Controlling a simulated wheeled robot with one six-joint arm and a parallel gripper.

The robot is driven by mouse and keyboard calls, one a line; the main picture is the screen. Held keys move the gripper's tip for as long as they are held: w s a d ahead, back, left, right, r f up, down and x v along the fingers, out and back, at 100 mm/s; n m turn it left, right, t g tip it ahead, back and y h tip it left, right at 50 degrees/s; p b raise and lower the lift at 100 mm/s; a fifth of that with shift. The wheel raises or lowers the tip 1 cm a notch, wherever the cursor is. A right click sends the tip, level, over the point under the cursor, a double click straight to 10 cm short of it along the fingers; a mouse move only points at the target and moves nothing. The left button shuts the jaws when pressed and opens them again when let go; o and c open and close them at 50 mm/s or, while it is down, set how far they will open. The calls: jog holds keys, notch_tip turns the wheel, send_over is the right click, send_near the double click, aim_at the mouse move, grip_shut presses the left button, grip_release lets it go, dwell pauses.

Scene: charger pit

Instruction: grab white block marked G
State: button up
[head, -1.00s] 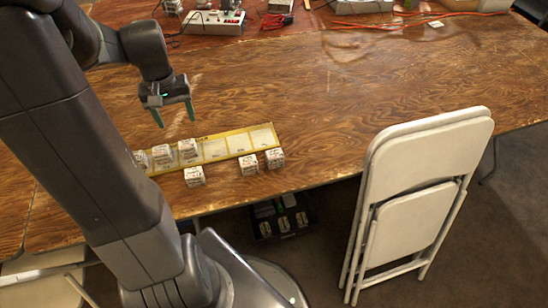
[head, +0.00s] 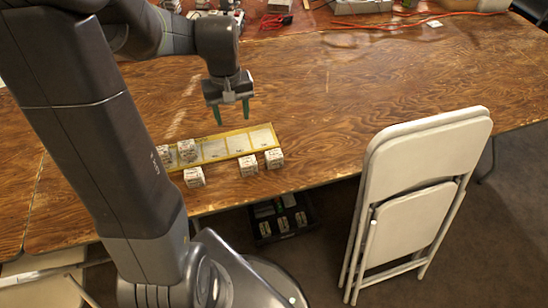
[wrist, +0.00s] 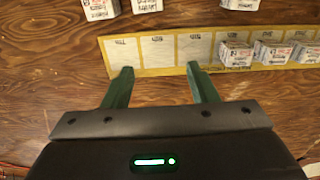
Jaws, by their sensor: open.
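Several white blocks with dark print lie on the table, but I cannot read which one bears the G. Off the strip, on its near side, are a left block (head: 194,177), a middle block (head: 248,166) and a right block (head: 274,158). Other blocks (head: 187,150) sit on the left part of the yellow-edged strip (head: 262,138); they also show in the wrist view (wrist: 236,54). My gripper (head: 232,114) is open and empty, pointing down above the table near the strip's far side. In the wrist view its green fingers (wrist: 160,75) stand apart with nothing between them.
A folded white chair (head: 415,190) leans against the table's near edge at right. A dark bin (head: 266,228) with several items is on the floor below the edge. Power strips and cables lie along the far edge. The table's right side is clear.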

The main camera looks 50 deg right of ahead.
send_near(274, 154)
notch_tip(274, 154, down, 11)
jog(key=shift+r, duration=0.15)
dwell(0.5)
jog(key=c, duration=0.7)
jog(key=shift+c, duration=0.2)
jog(key=shift+r, duration=0.15)
